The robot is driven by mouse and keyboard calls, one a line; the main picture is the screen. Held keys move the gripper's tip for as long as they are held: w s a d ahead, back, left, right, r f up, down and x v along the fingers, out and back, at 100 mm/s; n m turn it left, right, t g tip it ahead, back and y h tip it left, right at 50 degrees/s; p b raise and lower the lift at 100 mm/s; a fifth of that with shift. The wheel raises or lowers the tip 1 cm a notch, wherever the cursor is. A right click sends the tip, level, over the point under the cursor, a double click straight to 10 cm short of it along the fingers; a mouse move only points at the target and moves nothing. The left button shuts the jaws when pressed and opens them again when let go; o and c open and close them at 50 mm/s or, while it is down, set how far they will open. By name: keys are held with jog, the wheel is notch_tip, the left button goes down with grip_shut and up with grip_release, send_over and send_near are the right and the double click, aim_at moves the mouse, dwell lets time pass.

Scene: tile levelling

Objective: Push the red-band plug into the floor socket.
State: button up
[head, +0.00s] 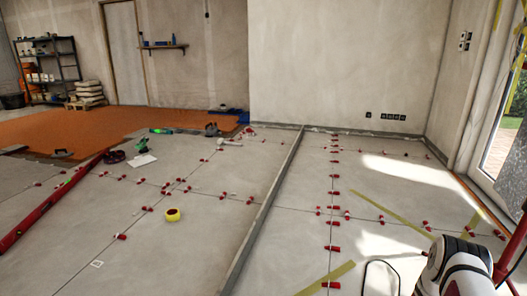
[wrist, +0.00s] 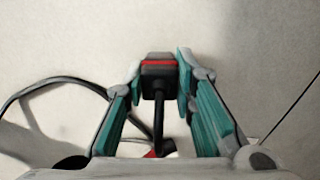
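The red-band plug (wrist: 158,68) is a black block with a red stripe, seen in the wrist view between the tips of my gripper (wrist: 160,75). The teal-padded fingers meet both its sides, so my gripper appears shut on it. Its black cable (wrist: 159,115) runs from the plug back towards my wrist, and a loop of cable (wrist: 50,87) curves out to the left. Pale floor fills the view beyond the plug. I cannot make out the floor socket in either view. My gripper and the plug do not show in the head view.
Red tile-levelling wedges (head: 334,193) line the floor joints. A long grey strip (head: 265,212) divides the floor. Yellow tape (head: 326,279) lies near my arm, and a tape roll (head: 173,214) lies left. Wall sockets (head: 393,117) are at the back; a glass door (head: 503,125) is right.

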jog(key=shift+r, duration=0.1)
grip_shut()
jog(key=shift+r+p, duration=2.1)
jog(key=shift+r, duration=0.8)
